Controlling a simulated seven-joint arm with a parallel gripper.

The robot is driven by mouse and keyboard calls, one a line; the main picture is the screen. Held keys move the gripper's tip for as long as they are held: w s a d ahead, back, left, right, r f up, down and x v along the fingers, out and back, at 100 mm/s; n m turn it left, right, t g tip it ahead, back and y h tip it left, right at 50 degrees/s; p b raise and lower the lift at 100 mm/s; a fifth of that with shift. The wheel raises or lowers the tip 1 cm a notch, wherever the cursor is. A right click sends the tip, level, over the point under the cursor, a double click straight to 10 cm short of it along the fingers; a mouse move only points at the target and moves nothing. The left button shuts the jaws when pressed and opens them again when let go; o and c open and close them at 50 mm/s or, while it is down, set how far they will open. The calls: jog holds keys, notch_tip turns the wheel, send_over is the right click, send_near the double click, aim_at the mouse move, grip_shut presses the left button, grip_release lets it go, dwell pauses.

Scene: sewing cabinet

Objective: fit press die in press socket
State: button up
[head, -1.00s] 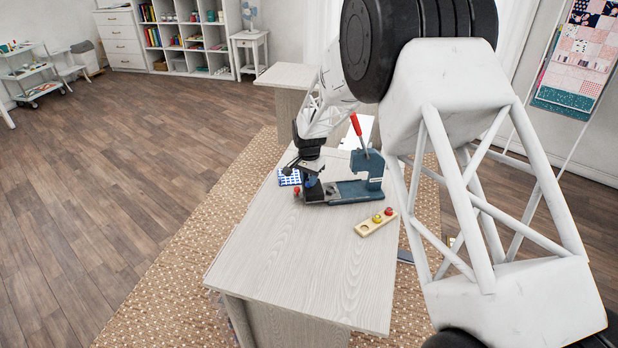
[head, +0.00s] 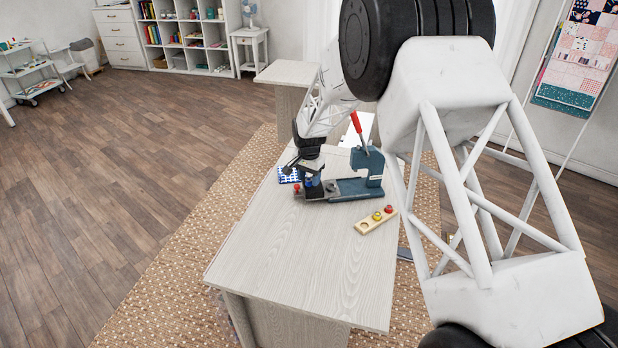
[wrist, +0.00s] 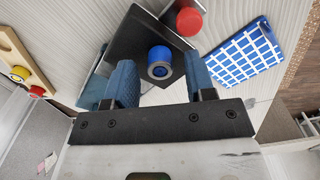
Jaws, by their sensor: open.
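A blue press die (wrist: 158,55) with a grey ring face is on the dark base plate (wrist: 132,38) of the press. It shows between my fingers in the wrist view, with a gap on each side. My gripper (wrist: 159,72) is open and does not touch the die. In the head view my gripper (head: 311,180) is low over the left end of the press base. The teal press (head: 372,166) with its red lever stands to the right. I cannot make out the socket clearly or tell how the die sits in it.
A red knob (wrist: 188,20) is beside the plate. A blue-and-white checked cloth (wrist: 243,54) lies close by. A wooden holder (head: 375,222) with a yellow and a red piece lies in front of the press. The front of the table (head: 300,270) is clear.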

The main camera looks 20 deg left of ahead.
aim_at(310, 180)
notch_tip(310, 180, up, 13)
dwell(0.8)
jog(key=shift+r, duration=0.1)
dwell(0.6)
jog(key=s+d+r, duration=0.6)
jog(key=d, duration=0.3)
jog(key=s+d+r+n+t, duration=0.1)
jog(key=s+d+r, duration=0.5)
jog(key=d, duration=0.4)
jog(key=s+d+r, duration=0.6)
jog(key=s+d, duration=0.1)
jog(key=d, duration=0.2)
jog(key=s+d, duration=0.5)
jog(key=s, duration=0.5)
jog(key=s+d+f+n+t, duration=0.1)
jog(key=s+d, duration=0.4)
jog(key=s, duration=0.4)
jog(key=s+d+f, duration=0.1)
jog(key=s+d, duration=0.4)
jog(key=s, duration=0.5)
jog(key=shift+s+d+f+n+t, duration=0.2)
jog(key=shift+s+d+n+t, duration=0.1)
jog(key=shift+s+d+n, duration=0.1)
jog(key=shift+o, duration=0.5)
